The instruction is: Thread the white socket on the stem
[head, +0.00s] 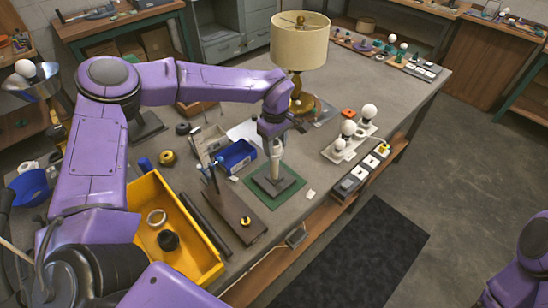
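A slim pale stem (276,172) stands upright on a dark square base, which sits on a green mat (291,196) near the table's front edge. A white socket (277,151) shows at the top of this column, in line with the stem. I cannot tell whether it is seated or only touching. My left gripper (277,138) points down right over the socket, at its upper end. Its fingertips are small and dark here, so their grip is unclear. My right arm shows only at the lower right edge, and its gripper is out of view.
A lamp with a cream shade (299,44) stands behind my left gripper. A blue bin (237,156), a dark stand (233,214) and a yellow tray (207,267) lie to the left. White bulbs on a holder (341,156) and a power strip (361,174) lie right.

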